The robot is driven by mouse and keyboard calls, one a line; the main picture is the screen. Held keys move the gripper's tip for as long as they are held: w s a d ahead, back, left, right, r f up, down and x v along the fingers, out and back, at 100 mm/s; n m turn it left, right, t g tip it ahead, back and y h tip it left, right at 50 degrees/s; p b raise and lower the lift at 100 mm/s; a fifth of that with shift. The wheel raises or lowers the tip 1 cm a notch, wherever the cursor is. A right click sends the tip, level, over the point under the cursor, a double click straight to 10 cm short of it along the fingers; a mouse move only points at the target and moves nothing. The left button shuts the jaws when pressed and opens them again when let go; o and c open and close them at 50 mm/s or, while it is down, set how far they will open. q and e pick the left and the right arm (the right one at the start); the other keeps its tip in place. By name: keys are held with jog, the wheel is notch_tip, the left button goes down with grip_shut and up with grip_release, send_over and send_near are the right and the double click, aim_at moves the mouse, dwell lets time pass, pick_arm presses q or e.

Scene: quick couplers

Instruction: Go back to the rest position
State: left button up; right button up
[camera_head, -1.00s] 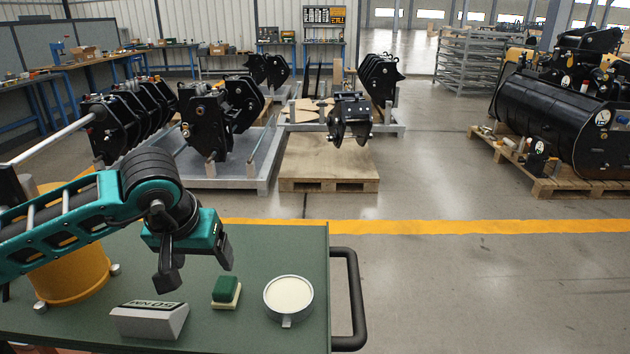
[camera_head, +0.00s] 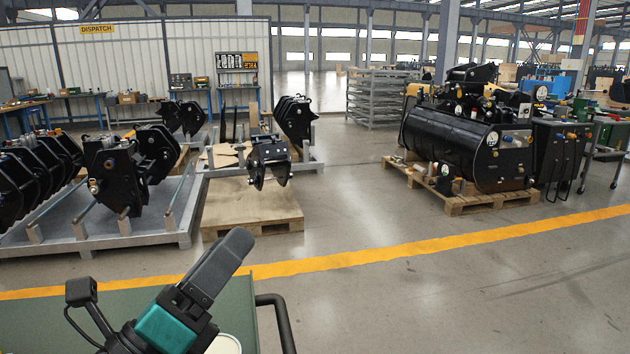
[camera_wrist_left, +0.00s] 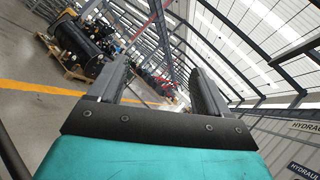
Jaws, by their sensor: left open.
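My left gripper (camera_head: 232,250) is at the bottom left of the head view, a teal body with dark fingers tilted up and to the right. In the left wrist view its two fingers (camera_wrist_left: 160,75) stand apart with nothing between them, pointing toward the hall and its roof. The lower part of my arm is out of the picture. My right gripper is in neither view.
A white round dish (camera_head: 226,345) shows partly at the bottom edge, next to the gripper. A black table handle (camera_head: 283,318) is right of it. Beyond the yellow floor line (camera_head: 400,252) stand a wooden pallet (camera_head: 250,215) and a black tank (camera_head: 455,150).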

pick_arm(q)
jog(key=a+f+n+g+y, duration=0.2)
jog(key=a+f+n+y, duration=0.5)
jog(key=n, duration=0.5)
jog(key=a+f+n+g+y, duration=0.2)
jog(key=a+f+n+y, duration=0.2)
jog(key=f+n+y, duration=0.6)
jog(key=s+d+f+n+g+h, duration=0.1)
jog(key=s+f+n+g+h, duration=0.3)
jog(key=s+f+n+g, duration=1)
jog(key=shift+w+d+f+m+t+h+p, duration=0.25)
jog(key=shift+w+d+f+m+t+p, duration=0.45)
jog(key=shift+t, duration=0.9)
jog(key=shift+w+d+f+m+t+h+p, duration=0.35)
jog(key=shift+f+t+p, duration=0.3)
jog(key=shift+t+p, duration=0.75)
jog(key=shift+w+d+f+m+t+h+p, duration=0.2)
jog(key=shift+w+d+f+m+t+p, duration=0.3)
jog(key=shift+t, duration=1.3)
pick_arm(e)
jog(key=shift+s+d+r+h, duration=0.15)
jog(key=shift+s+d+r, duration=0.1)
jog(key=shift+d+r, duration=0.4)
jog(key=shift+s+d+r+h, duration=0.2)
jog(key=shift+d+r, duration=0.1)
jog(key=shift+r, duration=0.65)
pick_arm(q)
jog(key=shift+a+f, duration=0.15)
jog(key=shift+f, duration=0.05)
